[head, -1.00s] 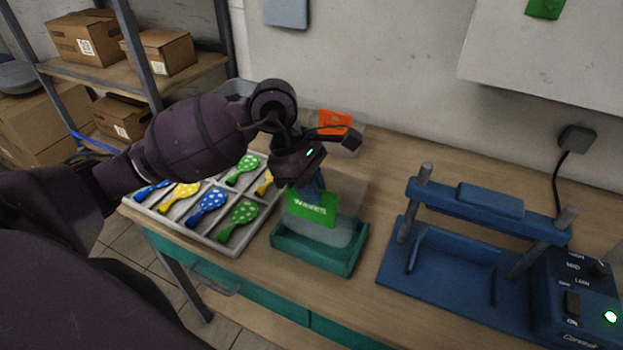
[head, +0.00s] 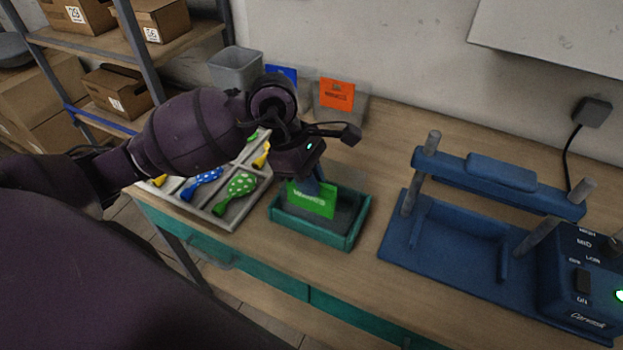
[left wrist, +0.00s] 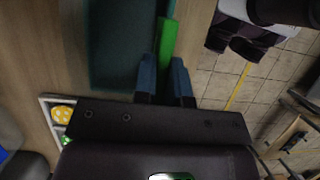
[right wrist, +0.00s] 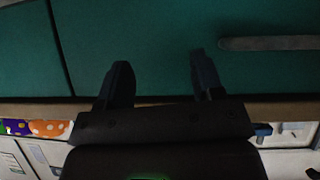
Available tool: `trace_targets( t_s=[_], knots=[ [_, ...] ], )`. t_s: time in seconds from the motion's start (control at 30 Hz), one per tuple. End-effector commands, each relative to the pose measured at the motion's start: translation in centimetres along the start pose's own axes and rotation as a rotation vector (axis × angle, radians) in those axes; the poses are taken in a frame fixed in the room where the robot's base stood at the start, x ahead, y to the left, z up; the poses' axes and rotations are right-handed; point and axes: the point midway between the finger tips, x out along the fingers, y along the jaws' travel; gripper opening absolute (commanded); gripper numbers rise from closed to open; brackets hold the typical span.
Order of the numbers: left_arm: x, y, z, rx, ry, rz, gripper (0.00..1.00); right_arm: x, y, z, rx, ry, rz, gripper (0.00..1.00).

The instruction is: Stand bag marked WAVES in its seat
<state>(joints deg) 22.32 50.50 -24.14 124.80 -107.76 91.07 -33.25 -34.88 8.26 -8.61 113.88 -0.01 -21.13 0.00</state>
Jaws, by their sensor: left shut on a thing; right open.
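The bag marked WAVES, clear with a green label (head: 312,200), hangs upright from my left gripper (head: 314,183). The left gripper is shut on its top edge; in the left wrist view the green label (left wrist: 167,40) sits between the fingertips (left wrist: 165,68). The bag is over the teal tray (head: 305,233) on the workbench, and its lower part is inside the tray's outline. I cannot tell whether its bottom touches the tray floor. My right gripper (right wrist: 158,68) shows only in its wrist view, open and empty in front of teal drawer fronts (right wrist: 150,35).
A grey divided tray (head: 232,220) of balloons is left of the teal tray. Bags with blue (head: 287,73) and orange (head: 337,93) labels and a grey bin (head: 236,68) are behind. A blue press (head: 450,245) stands to the right, with bare bench between.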

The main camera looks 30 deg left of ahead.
Motion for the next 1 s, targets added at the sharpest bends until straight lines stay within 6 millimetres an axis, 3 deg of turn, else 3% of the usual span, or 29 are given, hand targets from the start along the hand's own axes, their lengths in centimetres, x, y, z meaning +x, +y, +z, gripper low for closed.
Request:
trace_targets(
  t_s=[0.47, 0.5, 0.67, 1.0],
  knots=[
    [0.2, 0.2, -0.1, 0.000, -0.001, 0.000, 0.00, 0.5, -0.1, -0.7, 0.000, 0.018, -0.002, 0.61],
    [0.2, 0.2, -0.1, 0.000, -0.001, 0.000, 0.18, 0.6, -0.2, -0.8, 0.000, 0.019, -0.003, 0.61],
    [0.2, 0.2, -0.1, 0.000, -0.001, 0.000, 0.42, 0.6, -0.2, -0.8, 0.001, 0.021, -0.003, 0.61],
    [0.0, 0.1, -0.1, 0.000, -0.001, 0.001, 0.42, 0.2, -0.1, -0.2, 0.002, 0.007, -0.001, 0.61]
  ],
)
